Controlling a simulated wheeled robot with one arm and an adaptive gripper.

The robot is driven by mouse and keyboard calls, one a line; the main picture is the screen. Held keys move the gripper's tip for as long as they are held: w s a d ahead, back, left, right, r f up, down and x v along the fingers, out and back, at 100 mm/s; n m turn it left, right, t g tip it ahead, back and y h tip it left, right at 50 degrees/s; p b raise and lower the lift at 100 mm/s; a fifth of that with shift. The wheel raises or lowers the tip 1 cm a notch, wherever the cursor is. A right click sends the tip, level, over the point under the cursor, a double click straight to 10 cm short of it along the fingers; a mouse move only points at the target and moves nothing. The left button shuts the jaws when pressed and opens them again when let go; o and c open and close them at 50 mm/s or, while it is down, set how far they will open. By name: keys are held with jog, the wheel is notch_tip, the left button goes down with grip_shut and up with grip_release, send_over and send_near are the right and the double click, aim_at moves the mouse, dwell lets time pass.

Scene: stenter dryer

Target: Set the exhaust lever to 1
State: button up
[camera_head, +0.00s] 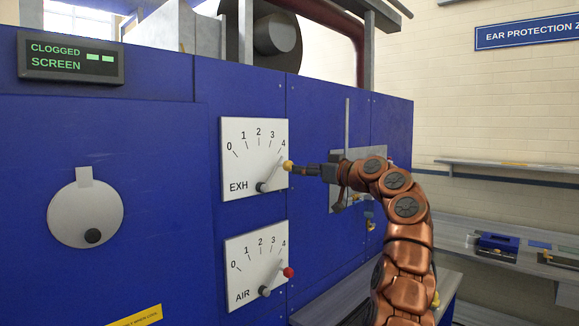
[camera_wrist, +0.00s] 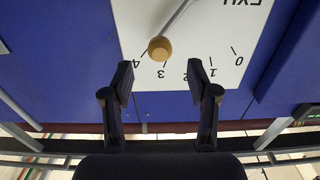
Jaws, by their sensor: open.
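The exhaust lever is on the white EXH dial plate (camera_head: 240,160), marked 0 to 4. Its yellow knob (camera_head: 288,165) stands out toward the right, at the high end of the scale near 4. The wrist view shows the plate upside down, with the yellow knob (camera_wrist: 159,48) near the 4 and 3 marks. My gripper (camera_head: 305,170) points at the knob from the right. In the wrist view the fingers of my gripper (camera_wrist: 160,78) are open and empty. The knob appears just ahead of the gap between the fingertips; contact cannot be told.
Below is a similar AIR dial (camera_head: 250,268) with a red knob (camera_head: 288,272). A round grey disc (camera_head: 85,212) is at left, under a lit CLOGGED SCREEN display (camera_head: 70,58). A grey panel (camera_head: 345,190) lies behind my arm. A bench runs along the right wall.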

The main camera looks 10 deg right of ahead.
aim_at(289, 166)
jog(key=shift+p+x, duration=1.95)
jog(key=shift+x, duration=1.5)
grip_shut()
